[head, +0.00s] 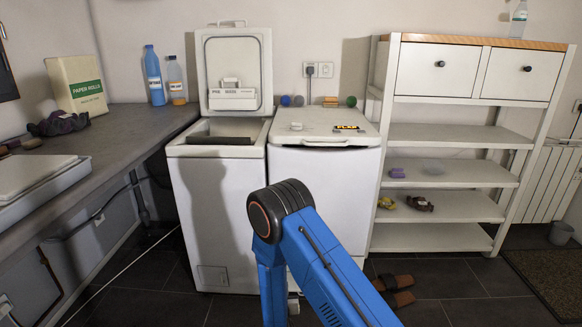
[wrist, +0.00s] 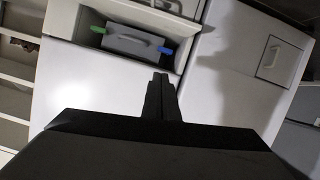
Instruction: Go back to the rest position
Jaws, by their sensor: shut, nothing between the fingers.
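My blue arm rises in the head view in front of two white toploaders. The left toploader (head: 215,222) has its lid (head: 234,75) standing open. The right toploader (head: 340,190) has its lid down. My gripper (wrist: 161,78) shows in the wrist view with its dark fingers together and nothing between them. In the head view the arm hides most of the gripper. The wrist view looks at the white fronts, apparently upside down. A recess there holds a grey handled piece (wrist: 134,41) with a green tab (wrist: 98,29) and a blue tab (wrist: 167,51). The fingertips appear apart from it.
A grey counter (head: 110,140) runs along the left. A white shelf unit (head: 440,170) stands right of the toploaders. Brown slippers (head: 393,290) lie on the floor near my arm. A closed hatch (wrist: 271,58) shows in the wrist view.

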